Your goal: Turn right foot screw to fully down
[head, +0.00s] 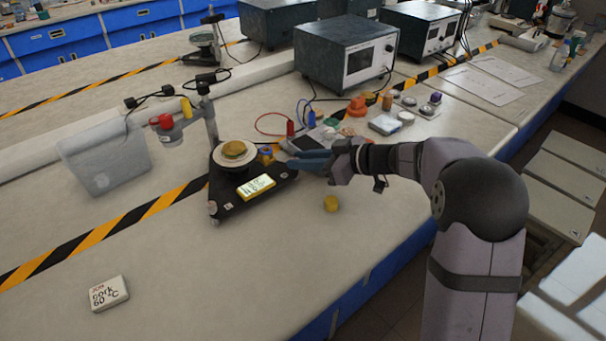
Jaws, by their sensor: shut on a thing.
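The black-based instrument (226,190) stands on the bench in the middle of the view. A pale round plate with a brown-yellow disc (235,149) sits on it, and a lit yellow display (256,187) is at its front. My gripper (287,160) comes in from the right, its blue fingers low at the right corner of the base. It is shut on what appears to be the right foot screw there. The fingers hide the screw, so its height cannot be seen. A small foot (213,208) shows at the base's front left corner.
Loose parts and leads (330,133) lie behind my gripper.

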